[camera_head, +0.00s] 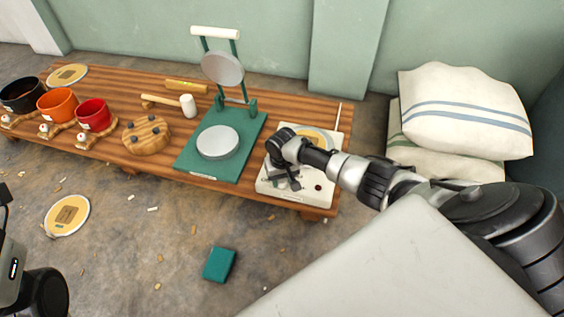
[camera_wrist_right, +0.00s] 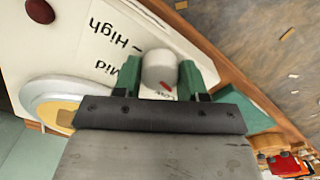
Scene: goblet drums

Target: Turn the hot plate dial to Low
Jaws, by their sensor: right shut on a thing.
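The hot plate (camera_head: 264,187) is a cream-white unit at the right end of the wooden bench. Its dial (camera_wrist_right: 159,70) is a pale round knob with a red mark, seen between the green fingers of my right gripper (camera_wrist_right: 159,75). The gripper is shut on the dial. The red mark is on the dial's lower right edge in the wrist view, beside partly hidden lettering that looks like Low. Mid and High are printed farther left. In the head view my right gripper (camera_head: 287,182) hides the dial.
A green press (camera_head: 187,163) with a round grey plate stands left of the hot plate. A dark red round part (camera_wrist_right: 40,11) is on the panel. A mallet (camera_head: 188,105), a wooden block (camera_head: 146,136) and several pots are farther left. Cushions (camera_head: 465,110) lie right of the bench (camera_head: 110,83).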

